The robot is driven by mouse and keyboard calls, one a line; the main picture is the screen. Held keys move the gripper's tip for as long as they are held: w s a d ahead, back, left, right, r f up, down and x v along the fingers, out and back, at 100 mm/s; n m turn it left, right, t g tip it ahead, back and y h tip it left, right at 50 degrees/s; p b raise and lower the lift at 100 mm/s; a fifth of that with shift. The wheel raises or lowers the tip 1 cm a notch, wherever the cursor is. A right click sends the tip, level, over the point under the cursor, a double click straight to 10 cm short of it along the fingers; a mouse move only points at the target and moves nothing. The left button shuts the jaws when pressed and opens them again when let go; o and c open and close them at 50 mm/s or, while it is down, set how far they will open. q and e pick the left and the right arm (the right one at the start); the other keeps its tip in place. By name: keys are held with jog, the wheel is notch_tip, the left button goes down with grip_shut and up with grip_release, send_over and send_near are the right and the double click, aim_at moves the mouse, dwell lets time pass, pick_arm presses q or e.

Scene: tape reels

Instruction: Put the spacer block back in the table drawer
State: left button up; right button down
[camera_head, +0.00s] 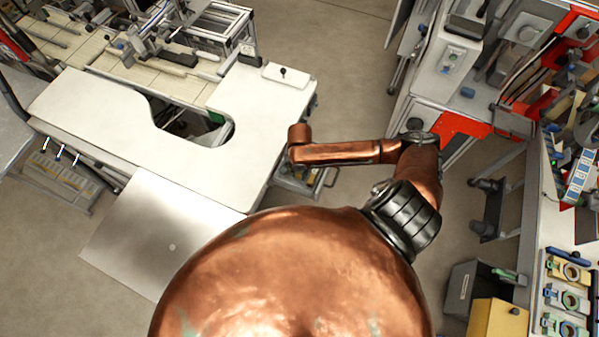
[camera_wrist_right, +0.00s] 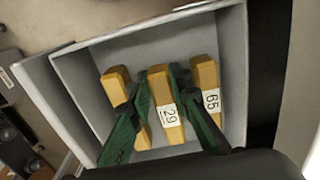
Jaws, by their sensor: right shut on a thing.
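The open table drawer (camera_wrist_right: 236,75) fills most of the right wrist view. It is a light grey tray, and part of it shows beside the table in the head view (camera_head: 322,186). My right gripper (camera_wrist_right: 161,78) has its green fingers inside the drawer, shut on the yellow spacer block labelled 29 (camera_wrist_right: 158,85). Whether this block touches the drawer floor I cannot tell. A yellow block labelled 65 (camera_wrist_right: 205,75) lies to its right. Another yellow block (camera_wrist_right: 116,84) lies to its left, partly hidden by a finger. My left gripper is not in view.
The white table (camera_head: 105,112) with a curved cutout stands at the left, with a small switch box (camera_head: 286,74) at its far corner. A machine with red panels (camera_head: 458,128) stands at the right. Floor (camera_head: 365,55) is clear between them.

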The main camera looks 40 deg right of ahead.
jog(key=shift+f, duration=0.1)
jog(key=c, duration=2.1)
grip_release()
notch_tip(320, 180, up, 13)
jog(key=shift+f, duration=0.2)
